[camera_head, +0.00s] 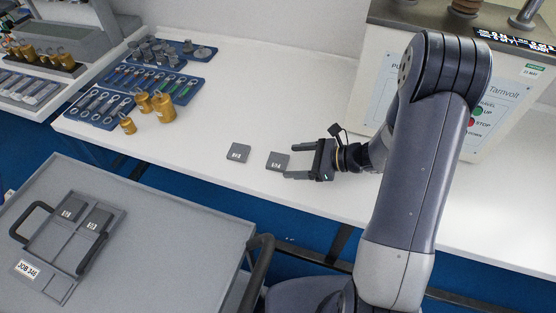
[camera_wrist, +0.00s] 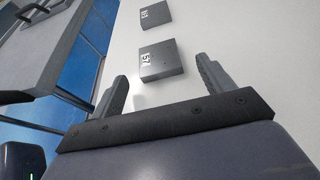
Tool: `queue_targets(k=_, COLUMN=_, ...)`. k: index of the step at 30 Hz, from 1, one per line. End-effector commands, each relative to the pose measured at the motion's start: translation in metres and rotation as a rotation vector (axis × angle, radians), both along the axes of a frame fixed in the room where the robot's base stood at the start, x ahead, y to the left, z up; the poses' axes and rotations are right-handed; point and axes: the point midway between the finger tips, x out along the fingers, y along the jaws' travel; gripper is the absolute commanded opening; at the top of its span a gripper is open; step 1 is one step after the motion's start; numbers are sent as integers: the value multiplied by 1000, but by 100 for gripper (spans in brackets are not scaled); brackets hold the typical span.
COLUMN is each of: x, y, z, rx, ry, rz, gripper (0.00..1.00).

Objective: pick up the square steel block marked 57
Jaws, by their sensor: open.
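The square steel block marked 57 (camera_wrist: 162,62) is dark grey and lies flat on the white bench. In the head view I take it to be the right one of two blocks (camera_head: 278,161); its number is too small to read there. My gripper (camera_head: 289,161) is open and empty, pointing left and low over the bench. Its fingertips (camera_wrist: 161,68) are at the near side of the block, one to each side. Whether they touch it or overlap it cannot be told.
A second square block (camera_head: 238,153) lies just beyond, to the left. A grey tray (camera_head: 135,185) at lower left holds two more blocks. Brass weights (camera_head: 162,106) and blue tool mats (camera_head: 190,93) stand farther back. A tester (camera_head: 375,80) stands behind my arm.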

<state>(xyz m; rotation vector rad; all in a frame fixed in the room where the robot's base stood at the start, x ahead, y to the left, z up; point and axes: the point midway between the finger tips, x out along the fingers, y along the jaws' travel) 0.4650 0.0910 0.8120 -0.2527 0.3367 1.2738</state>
Motion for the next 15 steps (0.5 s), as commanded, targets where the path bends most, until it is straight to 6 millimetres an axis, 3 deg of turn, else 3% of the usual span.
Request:
queue_targets(k=6, x=8, y=27, z=-7, rx=0, ry=1, rz=2, gripper=76)
queue_targets(k=15, x=10, y=32, z=-10, rx=0, ry=0, rz=-1, gripper=76)
